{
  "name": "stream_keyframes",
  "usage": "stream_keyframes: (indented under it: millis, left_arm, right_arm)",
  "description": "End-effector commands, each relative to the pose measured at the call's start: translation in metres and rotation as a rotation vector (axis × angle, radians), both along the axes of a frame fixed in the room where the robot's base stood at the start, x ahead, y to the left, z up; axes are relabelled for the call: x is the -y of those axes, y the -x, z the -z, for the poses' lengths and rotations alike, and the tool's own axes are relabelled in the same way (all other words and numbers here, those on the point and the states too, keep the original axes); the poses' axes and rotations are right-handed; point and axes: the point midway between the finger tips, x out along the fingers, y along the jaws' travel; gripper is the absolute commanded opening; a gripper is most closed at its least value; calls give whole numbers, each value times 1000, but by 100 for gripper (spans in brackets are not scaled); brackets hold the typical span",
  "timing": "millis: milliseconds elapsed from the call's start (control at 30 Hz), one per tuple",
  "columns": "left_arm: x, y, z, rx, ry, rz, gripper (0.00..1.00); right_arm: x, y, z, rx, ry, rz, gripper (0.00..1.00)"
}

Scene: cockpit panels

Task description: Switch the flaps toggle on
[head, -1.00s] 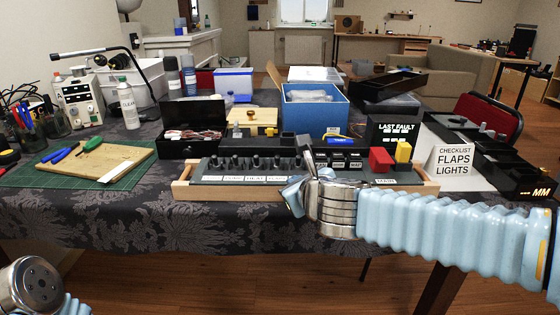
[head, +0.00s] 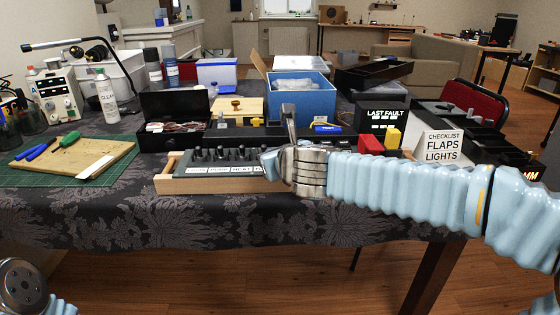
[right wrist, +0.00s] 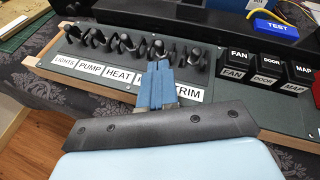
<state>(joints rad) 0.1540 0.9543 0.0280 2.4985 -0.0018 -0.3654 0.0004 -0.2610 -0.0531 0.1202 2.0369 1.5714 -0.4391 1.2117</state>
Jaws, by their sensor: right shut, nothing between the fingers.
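The switch panel (head: 170,184) lies on the table with a row of black toggles. In the right wrist view its labels read LIGHTS, PUMP, HEAT, one mostly covered label starting with F, and TRIM (right wrist: 187,93). The toggle above the covered label (right wrist: 158,50), between HEAT and TRIM, is in line with my fingertips. My right gripper (right wrist: 159,70) is shut and empty, its blue fingers over that label and just in front of the toggle. I cannot tell whether they touch. My right gripper also shows in the head view (head: 269,162). My left gripper is out of view.
A red block (head: 370,144), a yellow block (head: 392,138) and a checklist card (head: 440,146) reading FLAPS, LIGHTS stand further right. A cutting mat (head: 115,180) lies left.

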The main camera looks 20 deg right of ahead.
Motion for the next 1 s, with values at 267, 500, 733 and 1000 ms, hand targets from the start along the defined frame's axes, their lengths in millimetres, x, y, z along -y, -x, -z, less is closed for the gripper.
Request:
stream_keyframes:
  millis: [267, 500, 733, 1000]
  left_arm:
    - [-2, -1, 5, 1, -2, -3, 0]
    - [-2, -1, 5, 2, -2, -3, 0]
    - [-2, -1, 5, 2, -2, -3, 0]
    - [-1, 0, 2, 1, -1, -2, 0]
  right_arm:
    - [-1, -29, 12, -1, 0, 1, 0]
    - [-1, -31, 13, 0, 0, 1, 0]
    - [-1, -31, 12, 0, 0, 0, 0]
    - [-1, -33, 10, 0, 0, 1, 0]
